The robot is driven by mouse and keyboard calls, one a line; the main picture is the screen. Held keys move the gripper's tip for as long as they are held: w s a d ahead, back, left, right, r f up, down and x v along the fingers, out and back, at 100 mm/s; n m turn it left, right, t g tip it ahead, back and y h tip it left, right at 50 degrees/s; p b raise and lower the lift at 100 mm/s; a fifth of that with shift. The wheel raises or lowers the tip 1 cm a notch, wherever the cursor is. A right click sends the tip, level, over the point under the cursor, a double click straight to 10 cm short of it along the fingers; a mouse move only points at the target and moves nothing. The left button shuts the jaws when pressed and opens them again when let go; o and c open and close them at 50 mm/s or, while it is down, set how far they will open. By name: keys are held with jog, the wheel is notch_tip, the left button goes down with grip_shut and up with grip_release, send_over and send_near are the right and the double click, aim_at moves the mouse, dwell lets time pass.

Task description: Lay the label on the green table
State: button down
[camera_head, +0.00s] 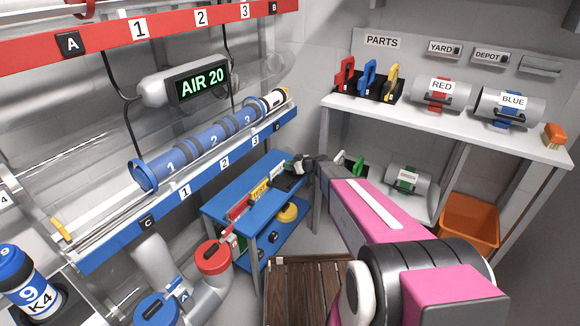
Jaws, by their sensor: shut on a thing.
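My gripper (297,164) is at the end of my pink arm, above the far right end of a blue table (228,202). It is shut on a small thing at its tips. That thing is too small and dark to make out clearly, so I cannot confirm from its look that it is the label. A small yellow tag (259,190) and a red item with a white part (238,208) lie on the blue tabletop. I see no clearly green table. My arm hides part of the area behind it.
A blue rail (190,190) carrying blue numbered tubes runs beside the table on the left. A white shelf (450,125) with red and blue canisters stands at right. An orange bin (470,222) and a brown slatted crate (300,285) are lower down.

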jog(key=shift+f, duration=0.1)
jog(key=c, duration=1.1)
grip_release()
jog(key=shift+o, duration=0.2)
